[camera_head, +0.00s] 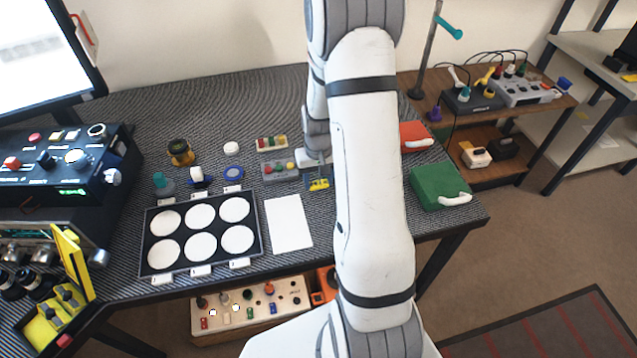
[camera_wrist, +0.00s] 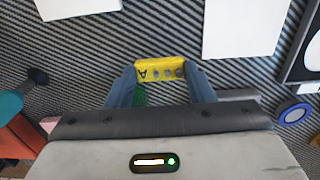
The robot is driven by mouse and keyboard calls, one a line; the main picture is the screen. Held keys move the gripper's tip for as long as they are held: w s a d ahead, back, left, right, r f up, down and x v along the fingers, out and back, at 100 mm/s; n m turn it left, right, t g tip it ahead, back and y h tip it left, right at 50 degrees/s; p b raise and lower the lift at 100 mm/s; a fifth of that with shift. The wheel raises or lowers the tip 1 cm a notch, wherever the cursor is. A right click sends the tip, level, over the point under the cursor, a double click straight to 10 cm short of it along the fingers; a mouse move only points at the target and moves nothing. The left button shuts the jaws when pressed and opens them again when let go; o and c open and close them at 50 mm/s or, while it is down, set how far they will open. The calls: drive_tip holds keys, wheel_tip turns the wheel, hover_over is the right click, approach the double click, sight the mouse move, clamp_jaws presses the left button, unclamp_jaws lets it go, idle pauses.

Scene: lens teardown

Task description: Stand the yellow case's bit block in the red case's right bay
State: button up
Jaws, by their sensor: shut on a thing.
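My gripper (camera_head: 318,172) is over the middle of the striped table, partly behind my own arm. It is shut on a small yellow block (camera_head: 319,185). In the wrist view the block (camera_wrist: 160,70) lies across between the two blue-grey fingers (camera_wrist: 162,84), with a dark mark and several round spots on its face. The yellow case (camera_head: 58,290) is open at the lower left, its lid raised, with grey parts inside. The red case (camera_head: 417,133) is at the right rear of the table, partly hidden by my arm; its bays cannot be made out.
A green case (camera_head: 437,187) stands at the right edge, in front of the red case. A white sheet (camera_head: 289,222) and a black tray with white discs (camera_head: 148,240) lie to the left.

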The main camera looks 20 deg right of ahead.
sight(319, 182)
drive_tip(key=shift+f, duration=1.3)
drive_tip(key=shift+f, duration=0.2)
drive_tip(key=o, duration=1.1)
drive_tip(key=shift+c, duration=0.2)
drive_tip(key=shift+r, duration=0.2)
